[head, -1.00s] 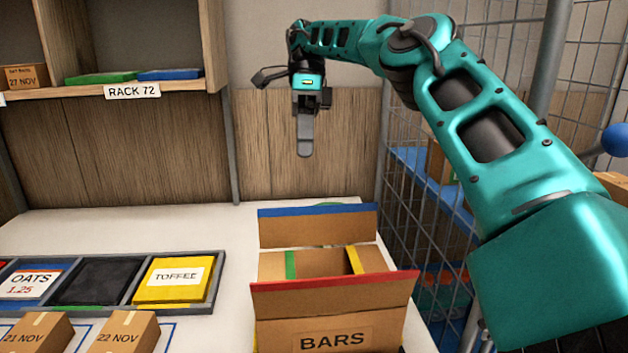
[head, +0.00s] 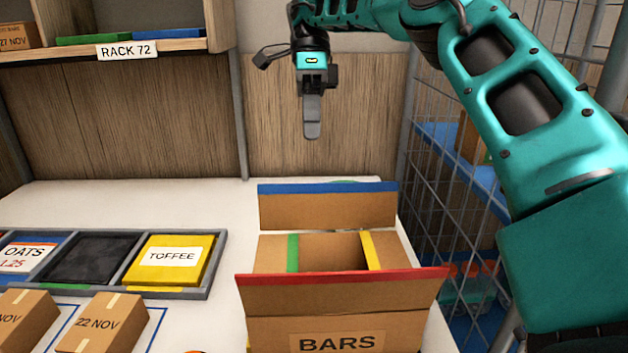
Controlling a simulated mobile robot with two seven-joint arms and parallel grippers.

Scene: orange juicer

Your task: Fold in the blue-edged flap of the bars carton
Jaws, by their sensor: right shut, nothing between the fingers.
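The bars carton (head: 337,325) stands on the white table with its BARS label facing me. Its blue-edged flap (head: 327,208) stands up at the far side. The red-edged flap (head: 341,291) is raised at the near side. The green-edged flap (head: 293,254) and the yellow-edged flap (head: 371,251) show at the left and right of the opening, lower than the other two. My right gripper (head: 311,130) is shut and empty, pointing down above and beyond the blue-edged flap, apart from it. My left gripper is not in view.
A grey tray (head: 218,260) at left holds an OATS pack (head: 22,258) and a yellow TOFFEE pack (head: 171,259). Small cartons (head: 103,323) stand before it. A shelf marked RACK 72 (head: 127,51) is above left. A wire cage (head: 440,190) borders the right.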

